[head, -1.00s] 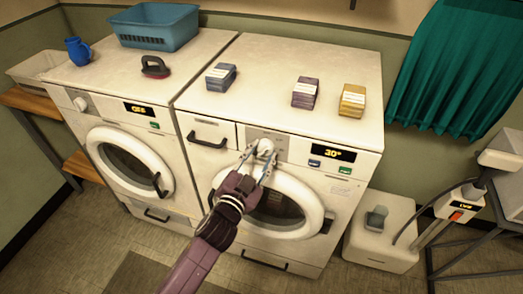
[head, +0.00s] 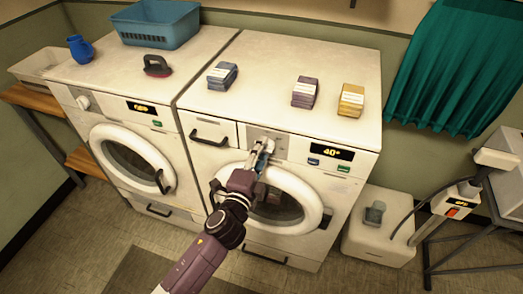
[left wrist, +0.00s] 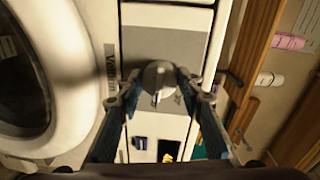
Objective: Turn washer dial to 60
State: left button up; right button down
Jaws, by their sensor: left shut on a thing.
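The right washer (head: 330,182) has a round white dial (head: 268,145) on its grey control panel, left of a dark display (head: 329,152) that reads 40°. My left gripper (head: 262,151) is shut on the dial, reaching it from the front. In the left wrist view the dial (left wrist: 158,76) sits between the two fingers, with its pointer ridge toward the bottom of the picture. The fingers partly hide the dial in the head view. My right gripper is not in view.
The left washer (head: 120,175) has its own dial (head: 83,102) and lit display. A blue basket (head: 155,27), a blue jug (head: 79,48), a dark red-based handled object (head: 157,66) and three small stacks stand on top. A white box (head: 383,232) stands at right.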

pick_arm(q)
jog(key=m, duration=0.5)
jog(key=m+y+p, duration=0.1)
jog(key=m, duration=0.4)
jog(key=shift+d+r+t, duration=0.1)
jog(key=shift+d+t, duration=0.1)
jog(key=shift+t, duration=0.2)
jog(key=shift+m, duration=0.4)
jog(key=o, duration=1.2)
jog(key=shift+c, duration=0.2)
jog(key=v, duration=1.2)
